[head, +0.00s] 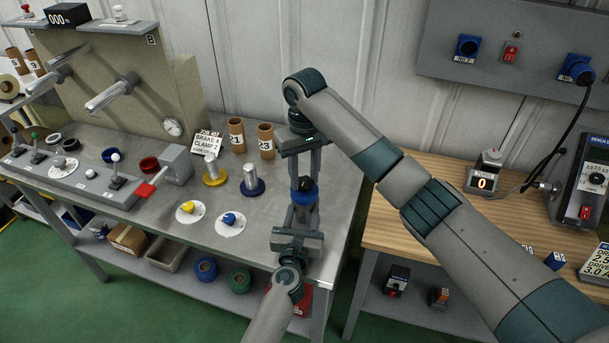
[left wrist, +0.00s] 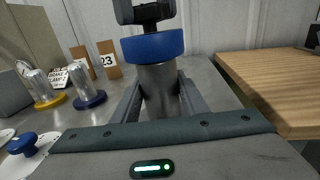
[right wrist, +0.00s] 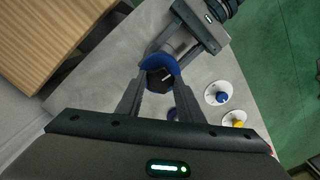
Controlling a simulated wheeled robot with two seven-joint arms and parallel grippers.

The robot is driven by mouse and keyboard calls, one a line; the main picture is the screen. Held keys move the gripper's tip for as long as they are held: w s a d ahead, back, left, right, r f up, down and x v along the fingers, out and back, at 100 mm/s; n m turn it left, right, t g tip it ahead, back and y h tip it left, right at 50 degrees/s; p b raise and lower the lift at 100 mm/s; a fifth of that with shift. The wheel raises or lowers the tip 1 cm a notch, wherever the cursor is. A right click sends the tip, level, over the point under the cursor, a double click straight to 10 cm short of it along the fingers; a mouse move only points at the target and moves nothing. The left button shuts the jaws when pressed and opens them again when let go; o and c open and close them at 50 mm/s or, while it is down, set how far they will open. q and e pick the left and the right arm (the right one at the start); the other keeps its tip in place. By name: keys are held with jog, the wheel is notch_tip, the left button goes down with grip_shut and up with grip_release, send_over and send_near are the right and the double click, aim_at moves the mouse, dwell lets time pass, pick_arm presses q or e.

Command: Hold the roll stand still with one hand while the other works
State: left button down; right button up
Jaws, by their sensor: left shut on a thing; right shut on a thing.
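The roll stand is a grey metal cylinder (left wrist: 160,88) with a blue ring (left wrist: 153,45) around its upper part and a black piece (left wrist: 145,12) on top. In the head view its blue ring (head: 302,197) shows between my two grippers, near the right end of the grey bench. My left gripper (head: 301,214) comes from the front and is shut on the cylinder below the ring. My right gripper (head: 305,177) comes from above and is shut on the black piece, which shows in the right wrist view (right wrist: 160,82). The stand's foot is hidden.
Two metal spindles, on a yellow base (head: 214,178) and a blue base (head: 252,187), stand to the left. Cardboard tubes 21 (head: 236,135) and 23 (head: 265,141) and a job card (head: 207,143) are behind. Discs with yellow (head: 187,208) and blue knobs (head: 229,219) lie in front. A wooden bench (head: 430,235) is right.

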aim_at(304, 181)
jog(key=shift+w+r, duration=0.1)
jog(key=o, duration=1.1)
jog(key=shift+c, duration=0.2)
notch_tip(304, 181, up, 12)
pick_arm(q)
jog(key=c, duration=1)
grip_release()
jog(key=shift+s, duration=0.1)
